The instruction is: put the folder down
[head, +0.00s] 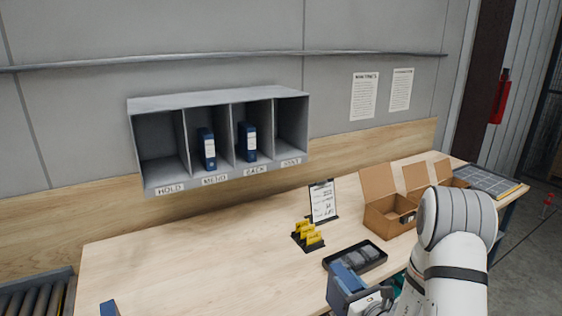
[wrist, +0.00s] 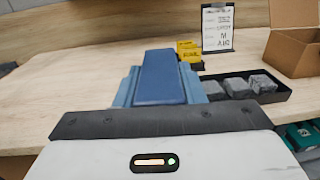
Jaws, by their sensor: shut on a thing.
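A dark blue folder (wrist: 160,78) is held in my gripper, which shows in the wrist view (wrist: 160,100) with its jaws shut on it. In the head view the folder (head: 346,280) and my gripper (head: 362,297) are at the front edge of the wooden bench (head: 230,255), left of my white arm. I cannot tell whether the folder touches the bench. A grey wall rack (head: 217,103) has labelled compartments. A blue binder (head: 207,149) stands in the second from the left, and another (head: 247,142) in the third. The outer two compartments look empty.
A black tray of grey blocks (head: 355,257) lies just behind the folder. Yellow cards in a holder (head: 308,236), a clipboard (head: 322,202) and open cardboard boxes (head: 390,215) stand farther back. The bench's left and middle are mostly clear. A roller conveyor (head: 38,295) is at left.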

